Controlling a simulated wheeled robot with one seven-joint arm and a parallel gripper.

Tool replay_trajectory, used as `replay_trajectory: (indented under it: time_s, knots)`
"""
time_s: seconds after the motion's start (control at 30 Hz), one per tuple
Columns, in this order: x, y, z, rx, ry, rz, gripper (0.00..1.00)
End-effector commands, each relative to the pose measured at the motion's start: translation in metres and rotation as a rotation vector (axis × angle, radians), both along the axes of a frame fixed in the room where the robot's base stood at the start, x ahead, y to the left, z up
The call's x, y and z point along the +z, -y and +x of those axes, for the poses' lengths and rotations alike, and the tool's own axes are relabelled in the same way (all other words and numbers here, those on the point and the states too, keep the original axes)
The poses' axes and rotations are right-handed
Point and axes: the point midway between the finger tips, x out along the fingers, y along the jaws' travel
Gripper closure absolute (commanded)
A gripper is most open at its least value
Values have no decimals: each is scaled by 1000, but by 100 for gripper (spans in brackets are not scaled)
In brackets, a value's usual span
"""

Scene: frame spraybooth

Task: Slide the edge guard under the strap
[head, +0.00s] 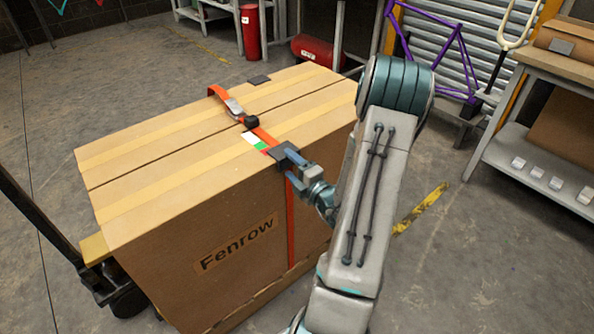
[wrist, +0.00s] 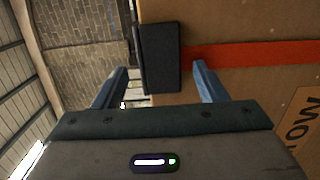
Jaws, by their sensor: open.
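A dark edge guard (head: 284,151) sits on the near top edge of the large cardboard box (head: 160,215), where the orange strap (head: 291,225) turns down the side. In the wrist view the edge guard (wrist: 160,58) covers the strap's line, and the strap (wrist: 250,53) runs up to its right side. Whether any strap passes over the guard is unclear. My gripper (head: 289,166) is at this edge. In the wrist view my gripper (wrist: 158,82) is open, its blue fingers apart on either side of the guard's line.
A metal buckle (head: 235,107) and a white-green label (head: 254,141) are on the box top. A workbench (head: 545,65) stands at right. Floor between is mostly clear.

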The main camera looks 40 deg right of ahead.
Motion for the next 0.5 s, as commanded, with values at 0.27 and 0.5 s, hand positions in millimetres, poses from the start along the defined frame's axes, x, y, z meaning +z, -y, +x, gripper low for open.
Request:
replay_trajectory:
  time_s: [0.27,0.5]
  knots:
    - [0,3,-39,-6,-3,1,34]
    - [5,3,-89,-3,-2,5,34]
